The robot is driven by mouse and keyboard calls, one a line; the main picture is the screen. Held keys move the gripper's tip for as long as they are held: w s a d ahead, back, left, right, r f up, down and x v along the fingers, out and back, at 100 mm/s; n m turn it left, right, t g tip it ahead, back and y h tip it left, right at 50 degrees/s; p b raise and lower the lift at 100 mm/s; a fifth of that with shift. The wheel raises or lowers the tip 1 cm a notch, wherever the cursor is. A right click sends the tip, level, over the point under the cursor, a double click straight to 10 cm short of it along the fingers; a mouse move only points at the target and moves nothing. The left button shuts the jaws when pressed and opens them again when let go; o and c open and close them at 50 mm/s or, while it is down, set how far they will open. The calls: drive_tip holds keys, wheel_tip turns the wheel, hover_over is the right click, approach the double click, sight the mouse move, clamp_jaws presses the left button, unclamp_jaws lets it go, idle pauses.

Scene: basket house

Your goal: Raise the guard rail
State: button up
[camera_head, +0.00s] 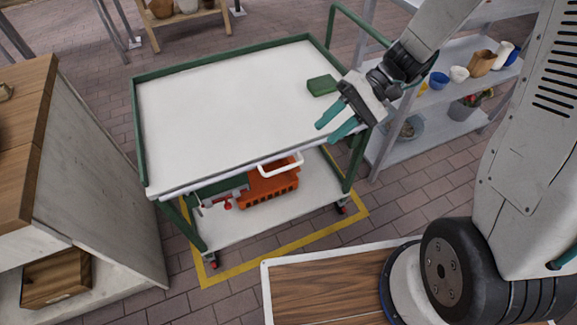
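A cart with a white top (225,110) and a green frame stands in the middle. Green raised edging runs along its left, back and right sides. A pale bar, which looks like the guard rail (240,174), lies low along the front edge. It does not stand above the top there. My gripper (327,133) is above the front right corner of the cart, near the bar's right end. Its two teal fingers are apart with nothing visible between them. I cannot tell if they touch the cart or bar.
A green block (321,85) lies on the top at the right. An orange basket (268,186) with a white handle sits on the lower shelf. A wooden-topped counter (40,130) is at left; grey shelving (425,140) with pots is at right. Yellow floor tape (290,247) outlines the cart.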

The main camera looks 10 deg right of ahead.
drive_tip(key=w+a+f+m+t+y, duration=0.1)
drive_tip(key=w+f+m+t+y, duration=0.2)
drive_tip(key=f, duration=0.7)
drive_tip(key=m+t+y, duration=0.2)
drive_tip(key=m, duration=0.1)
approach(288, 166)
drive_tip(key=a+f, duration=0.1)
drive_tip(key=a, duration=0.4)
drive_tip(key=a+f, duration=0.1)
drive_tip(key=a, duration=0.4)
drive_tip(key=shift+w+f, duration=0.15)
drive_tip(key=shift+f, duration=0.1)
drive_tip(key=shift+r, duration=0.1)
clamp_jaws()
